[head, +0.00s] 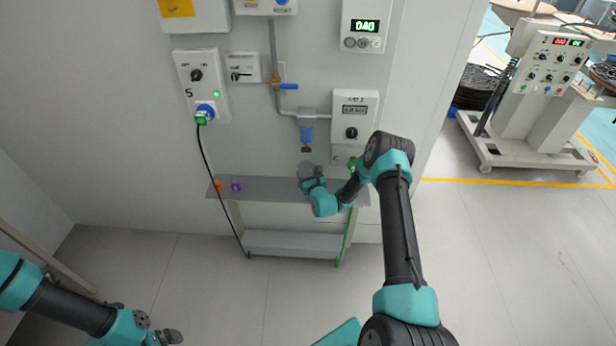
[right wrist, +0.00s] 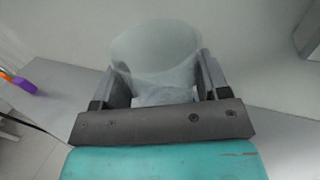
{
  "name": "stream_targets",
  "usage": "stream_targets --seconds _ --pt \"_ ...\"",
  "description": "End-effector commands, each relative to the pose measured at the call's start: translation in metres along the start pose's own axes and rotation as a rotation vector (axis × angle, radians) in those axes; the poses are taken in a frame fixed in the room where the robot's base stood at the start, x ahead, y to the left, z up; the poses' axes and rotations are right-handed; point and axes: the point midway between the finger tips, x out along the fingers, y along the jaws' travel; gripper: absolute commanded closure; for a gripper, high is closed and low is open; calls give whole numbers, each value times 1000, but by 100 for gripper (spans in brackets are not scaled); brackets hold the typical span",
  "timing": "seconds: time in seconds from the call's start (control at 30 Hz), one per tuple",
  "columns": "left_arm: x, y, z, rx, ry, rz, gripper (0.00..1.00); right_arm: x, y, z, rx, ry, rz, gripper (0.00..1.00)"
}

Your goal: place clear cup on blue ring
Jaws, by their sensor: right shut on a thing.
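The clear cup (right wrist: 155,55) is between the two fingers of my right gripper (right wrist: 155,85), which is shut on it. In the head view the right gripper (head: 309,174) is at the shelf, with the cup (head: 304,168) faint and pale at its tip. I cannot tell whether the cup touches the shelf. I see no blue ring on the shelf; the cup and gripper cover part of it. My left gripper (head: 170,337) is low at the left, away from the shelf, and its jaws are too unclear to read.
The grey shelf (head: 270,189) stands against the wall. An orange thing (head: 218,186) and a purple thing (head: 236,187) sit at its left end. A filter with a blue bowl (head: 307,135) hangs above the gripper. A black cable (head: 215,170) crosses the shelf's left part.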

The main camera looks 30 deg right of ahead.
Motion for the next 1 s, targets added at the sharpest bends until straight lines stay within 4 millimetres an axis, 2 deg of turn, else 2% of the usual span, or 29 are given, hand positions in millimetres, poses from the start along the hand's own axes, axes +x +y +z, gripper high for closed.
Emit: stream_targets --seconds 0.13,1.0 --pt "0 0 0 0 0 0 1 0 0 -13 -1 -1 -1 54" --pt "0 0 0 0 0 0 1 0 0 -25 -1 -1 -1 54"
